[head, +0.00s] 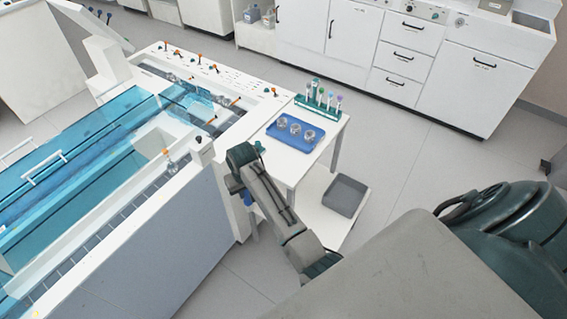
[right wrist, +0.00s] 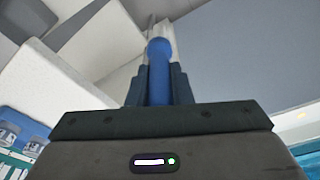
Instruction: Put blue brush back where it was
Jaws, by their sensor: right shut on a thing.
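The blue brush (right wrist: 159,50) stands between the fingers of my right gripper (right wrist: 158,84) in the right wrist view; its rounded blue handle shows and its far end is hard to make out. In the head view my right gripper (head: 240,188) is beside the end of the white tank bench, left of the side cart, with a bit of the blue brush (head: 247,198) showing near it. The wrist hides most of the fingers there. A green rack (head: 318,105) with several colour-topped items stands at the cart's back. My left gripper is not in view.
A blue tray (head: 309,142) with three clear cups sits on the white cart, and a grey bin (head: 346,195) is on its lower shelf. The water tank (head: 90,170) with clear blue covers fills the left. Floor is open right of the cart, before white cabinets (head: 400,55).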

